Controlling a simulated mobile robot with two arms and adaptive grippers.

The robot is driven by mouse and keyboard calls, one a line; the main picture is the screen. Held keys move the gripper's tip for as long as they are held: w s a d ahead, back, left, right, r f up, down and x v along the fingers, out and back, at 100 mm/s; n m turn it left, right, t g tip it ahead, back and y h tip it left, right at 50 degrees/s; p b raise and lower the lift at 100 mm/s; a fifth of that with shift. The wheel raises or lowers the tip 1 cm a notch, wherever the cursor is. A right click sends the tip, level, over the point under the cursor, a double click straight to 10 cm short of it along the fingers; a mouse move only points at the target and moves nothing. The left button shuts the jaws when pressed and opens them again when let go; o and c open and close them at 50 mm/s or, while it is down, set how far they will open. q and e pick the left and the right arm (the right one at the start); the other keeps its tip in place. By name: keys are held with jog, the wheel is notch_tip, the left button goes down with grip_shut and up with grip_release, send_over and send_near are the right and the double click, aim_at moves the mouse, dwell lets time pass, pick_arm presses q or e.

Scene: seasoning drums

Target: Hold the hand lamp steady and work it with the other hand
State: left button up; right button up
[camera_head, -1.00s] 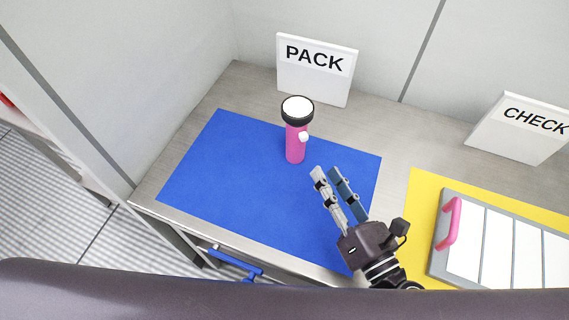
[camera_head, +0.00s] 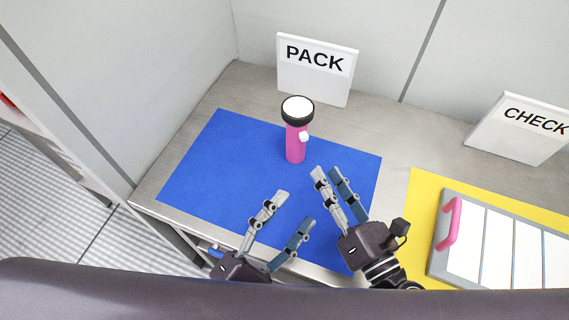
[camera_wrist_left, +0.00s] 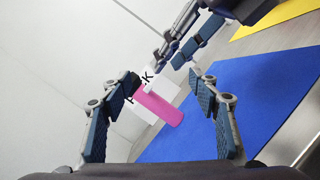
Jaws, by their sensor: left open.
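The hand lamp (camera_head: 296,146) is pink with a black head, a pale lens facing up and a white button on its right side. It stands upright on the blue mat (camera_head: 215,165). My left gripper (camera_head: 295,208) is open and empty, over the front of the mat, short of the lamp. In the left wrist view the lamp's pink body (camera_wrist_left: 160,107) shows between the spread fingers; its head is partly hidden by the left finger. My right gripper (camera_head: 327,170) is a little open and empty, its tips just right of and nearer than the lamp, not touching it.
A PACK sign (camera_head: 316,82) stands behind the lamp and a CHECK sign (camera_head: 518,135) at the right. A grey-framed tray with a pink handle (camera_head: 448,224) lies on the yellow mat (camera_head: 424,187). The left part of the blue mat is clear.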

pick_arm(q)
jog(key=w+a+n+t+y, duration=0.2)
jog(key=w+a+n+y, duration=0.15)
jog(key=w+n, duration=0.3)
jog(key=n+g+y, duration=0.1)
jog(key=n+y, duration=0.2)
jog(key=n, duration=0.3)
send_near(293, 148)
jog(key=shift+h, duration=0.25)
jog(key=x, duration=0.4)
jog(key=shift+a+r, duration=0.2)
jog(key=shift+a, duration=0.05)
jog(key=shift+w+d+f+n, duration=0.15)
jog(key=shift+w+f+n, duration=0.05)
jog(key=shift+w+n, duration=0.25)
jog(key=shift+x, duration=3.85)
jog(key=shift+f, duration=0.2)
jog(key=shift+c, duration=0.2)
